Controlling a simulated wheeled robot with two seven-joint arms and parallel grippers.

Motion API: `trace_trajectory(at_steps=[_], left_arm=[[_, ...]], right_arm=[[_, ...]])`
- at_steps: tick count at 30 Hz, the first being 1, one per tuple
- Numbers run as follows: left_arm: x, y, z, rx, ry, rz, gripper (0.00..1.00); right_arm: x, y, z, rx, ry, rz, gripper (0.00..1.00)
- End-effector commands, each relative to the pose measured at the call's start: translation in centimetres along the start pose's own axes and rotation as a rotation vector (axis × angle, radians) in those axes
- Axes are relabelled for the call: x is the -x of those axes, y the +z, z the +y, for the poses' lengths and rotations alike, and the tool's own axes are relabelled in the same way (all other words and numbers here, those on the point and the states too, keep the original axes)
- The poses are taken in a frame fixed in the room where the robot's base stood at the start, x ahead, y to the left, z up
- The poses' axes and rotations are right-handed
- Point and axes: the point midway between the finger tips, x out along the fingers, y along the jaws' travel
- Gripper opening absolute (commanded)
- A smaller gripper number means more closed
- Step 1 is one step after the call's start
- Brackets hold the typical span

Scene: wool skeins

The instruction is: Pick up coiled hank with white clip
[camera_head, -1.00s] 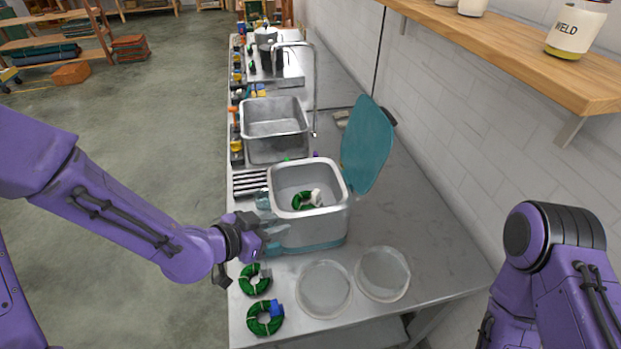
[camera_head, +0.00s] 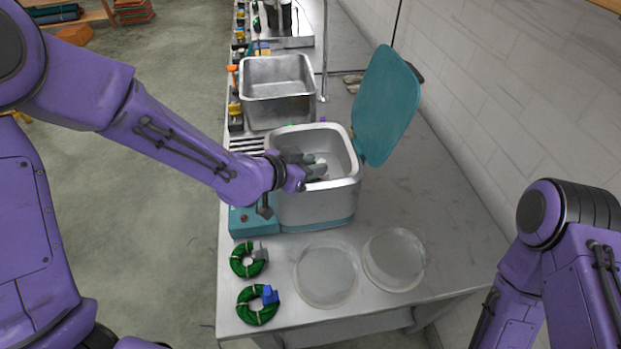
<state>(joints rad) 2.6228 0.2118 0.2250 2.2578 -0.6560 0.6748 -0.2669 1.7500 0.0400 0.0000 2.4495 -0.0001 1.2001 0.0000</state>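The coiled hank with the white clip (camera_head: 321,163) is inside the grey open tub with the teal base (camera_head: 318,204); only a bit of its white clip shows. My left gripper (camera_head: 312,165) reaches over the tub's left rim and down into it, at the clip. It covers the green coil, and I cannot tell whether its fingers are open or shut. A green hank with a grey clip (camera_head: 247,260) and a green hank with a blue clip (camera_head: 257,305) lie on the metal bench in front of the tub. My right gripper is out of view.
The tub's teal lid (camera_head: 386,104) stands raised at its right back. Two clear round dishes (camera_head: 327,275) (camera_head: 394,259) lie on the bench in front. A metal sink basin (camera_head: 277,91) is behind the tub. The bench right of the tub is clear up to the wall.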

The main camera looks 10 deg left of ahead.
Motion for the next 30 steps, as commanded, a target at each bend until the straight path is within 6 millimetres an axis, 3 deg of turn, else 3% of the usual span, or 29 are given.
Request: trace_trajectory(at_steps=[8,11,23,26,30], left_arm=[[-0.6,-0.1,0.1,-0.001,0.001,0.0,0.31],[-0.6,-0.1,0.1,-0.001,0.001,0.0,0.0],[-0.5,-0.2,0.1,-0.001,0.001,0.0,0.0],[0.0,-1.3,0.0,0.0,0.001,0.004,0.0],[1.6,-4.3,0.1,-0.004,0.002,0.007,0.0]], right_arm=[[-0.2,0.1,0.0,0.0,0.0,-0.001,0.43],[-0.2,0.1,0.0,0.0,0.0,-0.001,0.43],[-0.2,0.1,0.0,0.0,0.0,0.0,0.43],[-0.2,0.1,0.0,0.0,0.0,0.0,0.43],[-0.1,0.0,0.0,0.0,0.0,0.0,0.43]])
